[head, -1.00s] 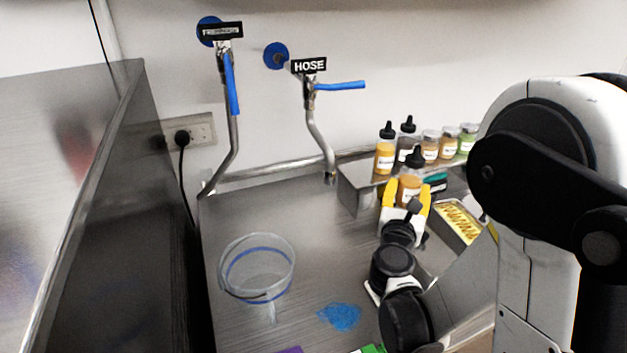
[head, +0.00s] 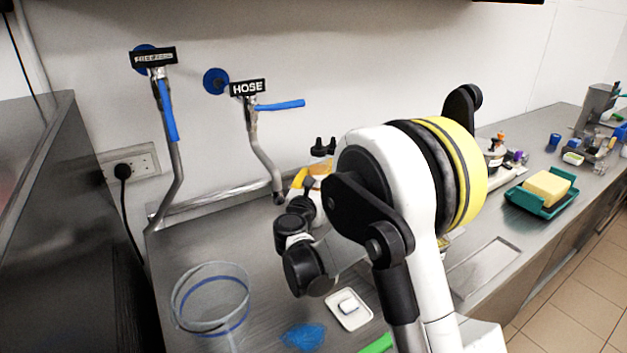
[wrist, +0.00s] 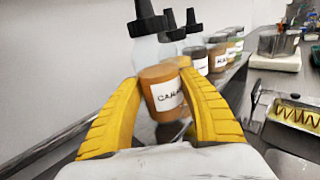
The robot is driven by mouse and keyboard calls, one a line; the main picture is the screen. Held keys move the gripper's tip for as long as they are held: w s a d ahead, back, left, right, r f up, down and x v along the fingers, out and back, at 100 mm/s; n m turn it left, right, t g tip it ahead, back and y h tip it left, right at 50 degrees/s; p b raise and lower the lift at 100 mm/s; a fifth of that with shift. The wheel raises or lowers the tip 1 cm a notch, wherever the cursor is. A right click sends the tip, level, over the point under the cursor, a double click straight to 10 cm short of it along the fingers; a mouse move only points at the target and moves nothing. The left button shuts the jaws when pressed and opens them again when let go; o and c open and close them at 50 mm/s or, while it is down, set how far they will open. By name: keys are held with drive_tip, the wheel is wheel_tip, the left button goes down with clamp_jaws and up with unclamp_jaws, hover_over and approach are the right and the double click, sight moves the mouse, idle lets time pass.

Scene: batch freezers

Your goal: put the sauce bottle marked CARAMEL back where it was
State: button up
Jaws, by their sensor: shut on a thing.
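The sauce bottle (wrist: 160,88) has a clear upper part, a black nozzle cap and orange-brown sauce. Its white label shows the start of CARAMEL, the rest turned away. In the wrist view my gripper (wrist: 160,98) has its yellow fingers shut on both sides of the bottle, which looks upright. In the head view my gripper (head: 304,182) is at the back of the counter, partly hidden by my arm. Two black nozzle caps show there, but I cannot tell which is the held bottle's. Whether its base touches the shelf is hidden.
Another capped bottle (wrist: 194,30) and several jars (wrist: 217,54) stand in a row behind the held bottle. A clear bucket (head: 211,300), a blue patch (head: 304,337) and a white dish (head: 348,311) are on the counter. The hose pipe (head: 262,150) rises left of my gripper.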

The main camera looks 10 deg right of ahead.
drive_tip(key=shift+w+a+f+b, duration=0.2)
drive_tip(key=shift+w+f+b, duration=0.15)
drive_tip(key=shift+w, duration=0.25)
drive_tip(key=shift+w+a+f+b, duration=0.15)
drive_tip(key=shift+w+f+b, duration=0.1)
drive_tip(key=shift+w+f, duration=0.25)
drive_tip(key=shift+f, duration=0.1)
drive_tip(key=shift+s, duration=0.1)
drive_tip(key=shift+f, duration=0.1)
drive_tip(key=o, duration=1.2)
drive_tip(key=shift+c, duration=0.2)
